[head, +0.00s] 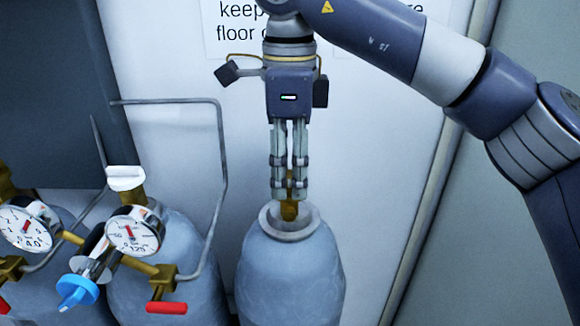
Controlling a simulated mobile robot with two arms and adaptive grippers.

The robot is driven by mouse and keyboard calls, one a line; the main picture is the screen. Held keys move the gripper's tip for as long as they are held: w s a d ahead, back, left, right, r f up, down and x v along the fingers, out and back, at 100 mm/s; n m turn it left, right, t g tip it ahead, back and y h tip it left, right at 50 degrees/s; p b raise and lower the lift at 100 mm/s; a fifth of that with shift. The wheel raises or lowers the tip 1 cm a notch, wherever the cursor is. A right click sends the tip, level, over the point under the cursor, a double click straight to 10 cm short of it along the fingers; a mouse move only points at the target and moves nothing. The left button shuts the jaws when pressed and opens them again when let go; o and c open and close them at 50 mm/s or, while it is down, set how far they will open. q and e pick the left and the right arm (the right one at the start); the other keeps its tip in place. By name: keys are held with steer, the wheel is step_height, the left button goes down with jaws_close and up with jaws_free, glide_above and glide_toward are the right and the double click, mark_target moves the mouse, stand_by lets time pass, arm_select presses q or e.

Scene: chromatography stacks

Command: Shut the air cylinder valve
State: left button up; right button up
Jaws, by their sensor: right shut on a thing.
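My right gripper (290,194) points straight down over the right-hand grey-blue cylinder (290,275). Its fingers are close together and shut on the brass valve (289,210) in the cylinder's collar. The fingers hide most of the valve's top. No label shows which cylinder is the air one. Another grey-blue cylinder (195,295) stands to the left, with a white valve knob (125,178) on its brass valve. My left gripper is out of view.
A pressure gauge (133,233) and another gauge (27,229) sit on brass regulators at the left. A blue knob (77,291) and a red lever (166,308) stick out there. A bent grey rail (219,170) stands between the cylinders. A white wall panel (375,170) is behind.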

mark_target(289, 178)
steer(key=o, duration=1.1)
steer(key=shift+a, duration=0.1)
steer(key=shift+c, duration=0.2)
step_height(289, 178, up, 12)
